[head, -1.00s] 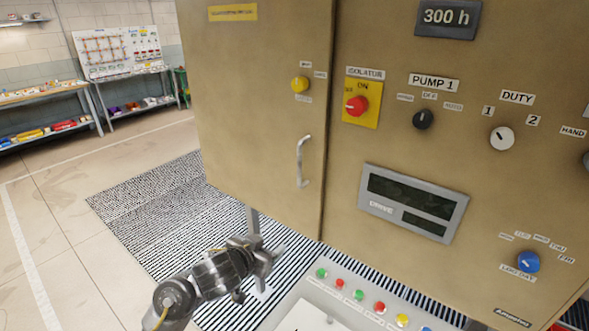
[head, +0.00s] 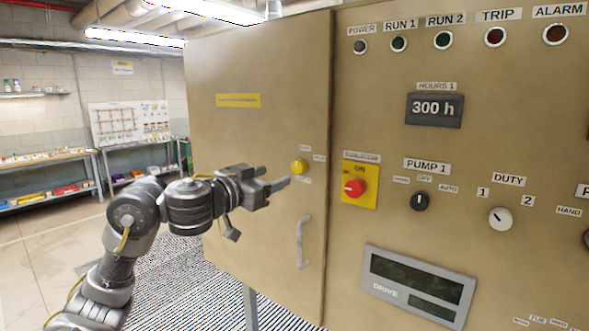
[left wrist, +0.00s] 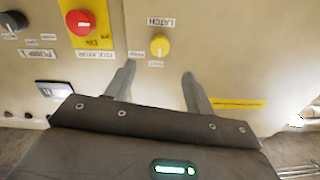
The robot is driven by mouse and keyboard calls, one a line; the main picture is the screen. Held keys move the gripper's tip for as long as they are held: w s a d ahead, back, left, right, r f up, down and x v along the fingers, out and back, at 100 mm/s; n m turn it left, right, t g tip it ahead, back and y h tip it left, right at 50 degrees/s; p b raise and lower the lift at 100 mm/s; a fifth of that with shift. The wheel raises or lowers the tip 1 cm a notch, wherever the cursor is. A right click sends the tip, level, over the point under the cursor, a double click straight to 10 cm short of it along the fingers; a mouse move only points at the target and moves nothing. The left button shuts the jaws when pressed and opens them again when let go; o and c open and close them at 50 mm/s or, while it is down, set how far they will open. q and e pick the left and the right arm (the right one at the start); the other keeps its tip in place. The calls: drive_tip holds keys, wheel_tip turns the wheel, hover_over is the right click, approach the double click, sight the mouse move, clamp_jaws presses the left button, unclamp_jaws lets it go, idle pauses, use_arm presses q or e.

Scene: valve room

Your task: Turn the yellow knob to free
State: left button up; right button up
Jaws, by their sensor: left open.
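The yellow knob (head: 300,166) is a small round knob on the tan cabinet door, with small labels around it that are too small to read in the head view. In the left wrist view the knob (left wrist: 159,45) has a LATCH label (left wrist: 162,23) beside it and faces the gap between my fingers. My left gripper (head: 276,176) is raised in front of the door, just left of the knob in the head view. It is open and empty in the left wrist view (left wrist: 158,73), its fingertips short of the knob. My right gripper is out of view.
A red isolator switch (head: 354,187) on a yellow plate sits right of the knob. The door handle (head: 302,243) is below it. A black pump selector (head: 419,200) and a white duty knob (head: 500,218) are farther right. Open floor lies left, before shelves (head: 50,180).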

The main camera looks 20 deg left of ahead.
sight(297, 167)
use_arm(q)
drive_tip(key=p+x, duration=0.1)
drive_tip(key=x, duration=0.7)
drive_tip(key=shift+w+d, duration=0.2)
drive_tip(key=shift+w, duration=0.1)
drive_tip(key=shift+w+d, duration=0.15)
drive_tip(key=shift+w, duration=0.3)
drive_tip(key=c, duration=1)
drive_tip(key=shift+f, duration=0.1)
